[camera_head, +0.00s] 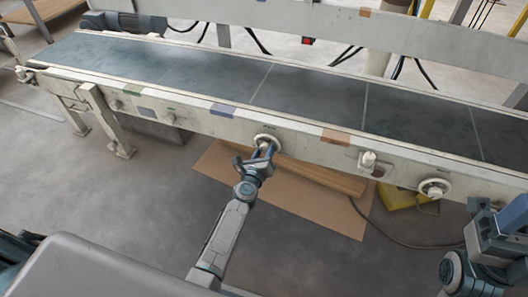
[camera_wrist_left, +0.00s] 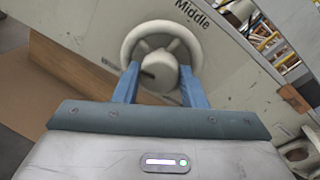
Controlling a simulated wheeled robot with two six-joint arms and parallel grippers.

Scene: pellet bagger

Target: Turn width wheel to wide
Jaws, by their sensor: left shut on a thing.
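A pale round handwheel (camera_head: 265,140) sits on the front rail of the conveyor. It also shows large in the left wrist view (camera_wrist_left: 130,45), with a central hub (camera_wrist_left: 155,72) and the printed word "Middle" on the panel above it. My left gripper (camera_head: 265,151) is at this wheel, its two blue fingers (camera_wrist_left: 158,88) on either side of the hub, shut on it. The fingers and palm hide the wheel's lower part. My right arm shows at the right edge of the head view; its gripper (camera_head: 512,212) is partly cut off, and its jaw opening cannot be made out.
The long dark conveyor belt (camera_head: 310,92) runs across the view. Another handwheel (camera_head: 434,188) and a pale knob (camera_head: 367,160) are on the rail to the right. A brown cardboard sheet (camera_head: 280,198) lies on the floor below. A cable crosses the floor at right.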

